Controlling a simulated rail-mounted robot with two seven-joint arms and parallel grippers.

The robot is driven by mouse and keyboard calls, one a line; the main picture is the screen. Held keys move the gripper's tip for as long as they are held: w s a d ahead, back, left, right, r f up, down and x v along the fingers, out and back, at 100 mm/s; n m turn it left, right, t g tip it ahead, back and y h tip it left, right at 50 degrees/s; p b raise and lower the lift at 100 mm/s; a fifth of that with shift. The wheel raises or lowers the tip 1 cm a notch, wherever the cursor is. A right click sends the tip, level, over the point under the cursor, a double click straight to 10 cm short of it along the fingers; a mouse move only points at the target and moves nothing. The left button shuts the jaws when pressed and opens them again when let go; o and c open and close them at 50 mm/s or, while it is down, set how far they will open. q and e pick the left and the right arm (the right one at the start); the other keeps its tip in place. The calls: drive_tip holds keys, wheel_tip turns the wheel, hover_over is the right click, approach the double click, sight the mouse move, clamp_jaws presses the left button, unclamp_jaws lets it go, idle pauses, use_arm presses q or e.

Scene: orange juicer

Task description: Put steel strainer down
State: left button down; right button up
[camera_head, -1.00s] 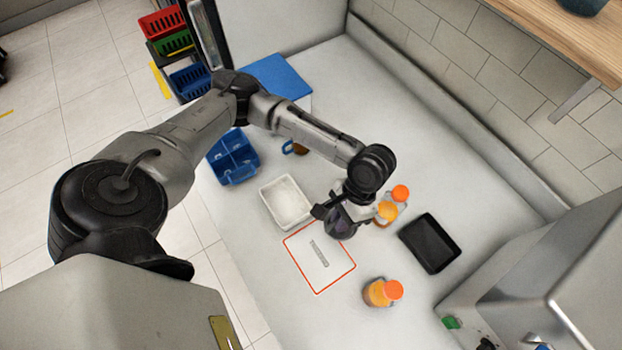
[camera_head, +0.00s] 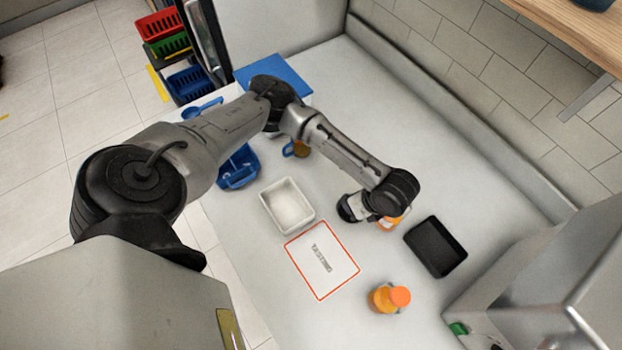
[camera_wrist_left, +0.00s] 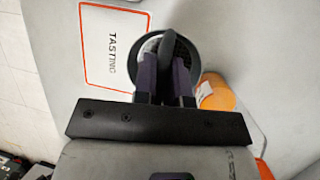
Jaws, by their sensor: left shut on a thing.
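The steel strainer (camera_wrist_left: 151,45) shows in the left wrist view as a round grey rim with dark mesh, partly hidden by the gripper. My left gripper (camera_wrist_left: 165,78) is shut on it, with a dark finger on each side of its upright part. In the head view the gripper (camera_head: 356,208) is low over the counter, between the white tray (camera_head: 274,215) and an orange-capped jar (camera_head: 392,221). My wrist covers much of the strainer there, and I cannot tell whether it touches the counter. My right gripper is not in view.
The red-bordered TASTING mat (camera_head: 302,276) is bare, with free counter around it. A black tray (camera_head: 435,246) lies to the right, and another orange jar (camera_head: 388,298) stands in front.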

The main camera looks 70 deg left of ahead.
use_arm(q)
drive_tip(key=s+a+f, duration=0.1)
drive_tip(key=a+f, duration=0.1)
drive_tip(key=a, duration=0.1)
drive_tip(key=s+a+f+b, duration=0.1)
drive_tip(key=a+f, duration=0.1)
drive_tip(key=a, duration=0.2)
drive_tip(key=s+a+f, duration=0.2)
drive_tip(key=a, duration=0.1)
drive_tip(key=shift+a+f+b, duration=0.15)
drive_tip(key=shift+f+b, duration=0.15)
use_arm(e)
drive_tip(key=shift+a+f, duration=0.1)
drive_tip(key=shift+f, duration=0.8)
use_arm(q)
drive_tip(key=shift+f+b, duration=0.5)
drive_tip(key=shift+f, duration=1.4)
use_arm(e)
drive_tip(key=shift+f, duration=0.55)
use_arm(q)
drive_tip(key=shift+f, duration=0.1)
drive_tip(key=shift+f, duration=0.1)
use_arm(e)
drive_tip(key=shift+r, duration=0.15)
use_arm(q)
drive_tip(key=c, duration=1.2)
unclamp_jaws()
drive_tip(key=shift+o, duration=0.2)
